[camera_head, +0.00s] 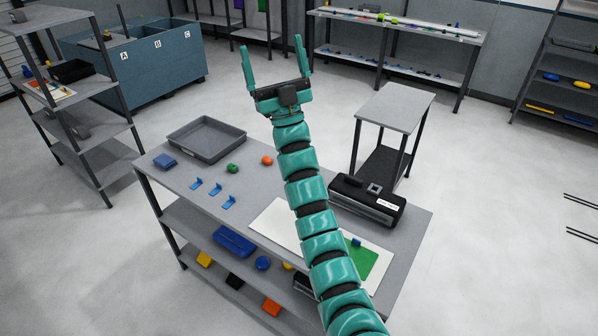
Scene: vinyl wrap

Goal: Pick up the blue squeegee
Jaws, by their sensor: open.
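My gripper (271,44) is open and empty, raised high above the grey table (410,225) with its fingers pointing up in the picture. Several small blue squeegee-like tools lie on the table's left part, at the back (196,183), in the middle (214,189) and at the front (229,202). Another small blue piece (356,241) is at the green sheet (382,262) on a white board, close beside my arm. I cannot tell which of these is the named squeegee. My gripper is far from all of them. My arm hides part of the board.
A grey tray (207,138), a blue block (165,161), a green ball-like thing (232,168) and an orange one (267,160) are on the table. A black box-shaped device (367,200) stands at right. A small side table (396,106) is behind.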

